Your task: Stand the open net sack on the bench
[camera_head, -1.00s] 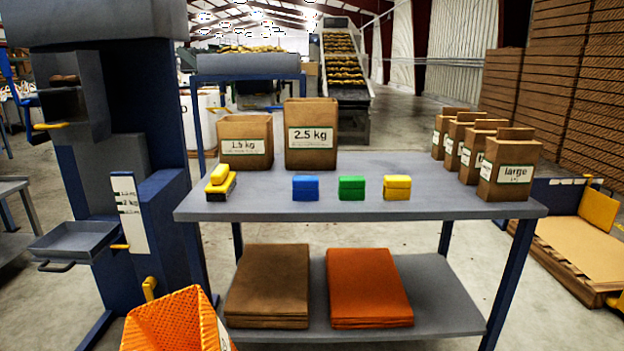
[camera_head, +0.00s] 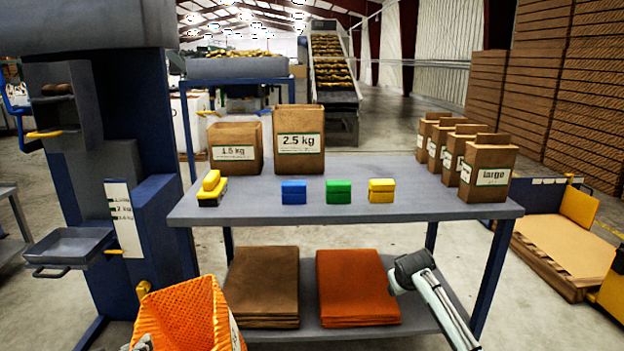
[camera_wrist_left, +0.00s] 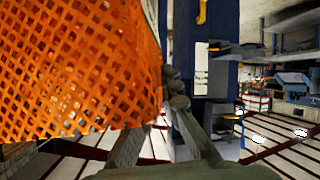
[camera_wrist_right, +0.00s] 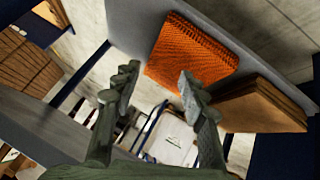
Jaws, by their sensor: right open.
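The orange net sack (camera_head: 184,312) is at the lower left of the head view, mouth open and upward, tilted, in front of the bench (camera_head: 345,205). Its net wall (camera_wrist_left: 75,70) fills the left of the left wrist view. My left gripper (camera_wrist_left: 150,110) is shut on the sack's wall near its pale label edge; the net partly hides one finger. In the head view only a small piece of that gripper (camera_head: 143,343) shows. My right gripper (camera_wrist_right: 158,76) is open and empty, in front of the lower shelf; its dark wrist end (camera_head: 412,266) shows beside the folded orange stack.
On the bench stand paper bags marked 1.5 kg (camera_head: 235,153) and 2.5 kg (camera_head: 299,140), coloured blocks (camera_head: 338,192), and several bags at right (camera_head: 487,178). The lower shelf holds brown (camera_head: 262,287) and orange (camera_head: 356,287) stacks. A blue machine (camera_head: 155,220) stands left.

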